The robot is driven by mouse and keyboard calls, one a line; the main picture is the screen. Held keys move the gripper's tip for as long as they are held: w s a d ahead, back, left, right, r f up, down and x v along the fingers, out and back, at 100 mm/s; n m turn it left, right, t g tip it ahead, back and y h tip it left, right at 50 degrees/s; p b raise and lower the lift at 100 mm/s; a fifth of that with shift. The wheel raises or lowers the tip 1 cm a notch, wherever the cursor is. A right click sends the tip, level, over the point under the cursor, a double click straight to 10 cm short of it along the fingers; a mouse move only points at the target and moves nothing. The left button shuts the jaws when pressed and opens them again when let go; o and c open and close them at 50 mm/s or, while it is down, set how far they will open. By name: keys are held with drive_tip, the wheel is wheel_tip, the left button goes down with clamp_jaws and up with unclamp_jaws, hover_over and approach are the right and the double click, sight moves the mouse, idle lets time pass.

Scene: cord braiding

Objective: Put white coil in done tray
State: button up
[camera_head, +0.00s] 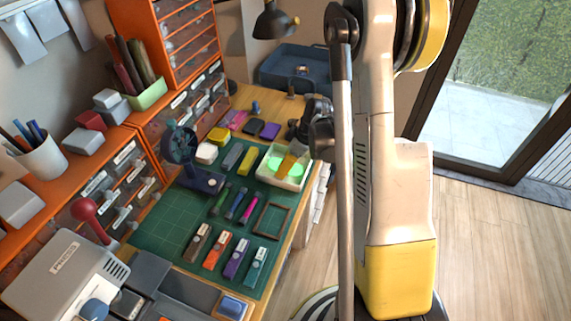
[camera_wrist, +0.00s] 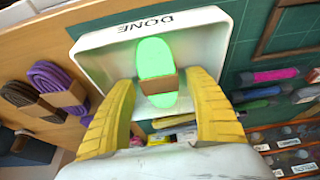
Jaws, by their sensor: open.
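The done tray (camera_wrist: 105,62) is white, shallow and lettered DONE on its rim; in the head view the tray (camera_head: 263,176) stands at the mat's right edge. A bright pale-green coil (camera_wrist: 154,55) with a brown band lies inside it; the head view shows its green ends (camera_head: 273,164) too. No coil in the tray looks white. My gripper (camera_wrist: 161,78) is open, its yellow fingers on either side of the coil near the band, with gaps visible. Whether the coil touches the tray floor is hard to tell.
A whitish lump (camera_head: 206,152) sits on the mat left of the tray. Purple (camera_wrist: 58,80) and dark brown (camera_wrist: 30,98) coils lie beside the tray. A blue stand (camera_head: 180,150), marker-like tools and an empty frame (camera_head: 272,220) are nearby. The mat's left part is clear.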

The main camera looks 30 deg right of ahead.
drive_tip(key=p+v, duration=0.5)
drive_tip(key=v, duration=0.7)
drive_tip(key=s+a+r+m+t+h, duration=0.15)
drive_tip(key=s+a+r+m, duration=0.3)
drive_tip(key=a+r, duration=0.75)
drive_tip(key=s+a+r+m+t, duration=0.1)
drive_tip(key=s+a+r, duration=0.2)
drive_tip(key=s, duration=0.2)
drive_tip(key=s+a+r+m+t+h, duration=0.1)
drive_tip(key=s+a+r+m, duration=0.1)
drive_tip(key=s+a+r, duration=0.1)
drive_tip(key=shift+s+a, duration=0.2)
drive_tip(key=shift+s, duration=0.65)
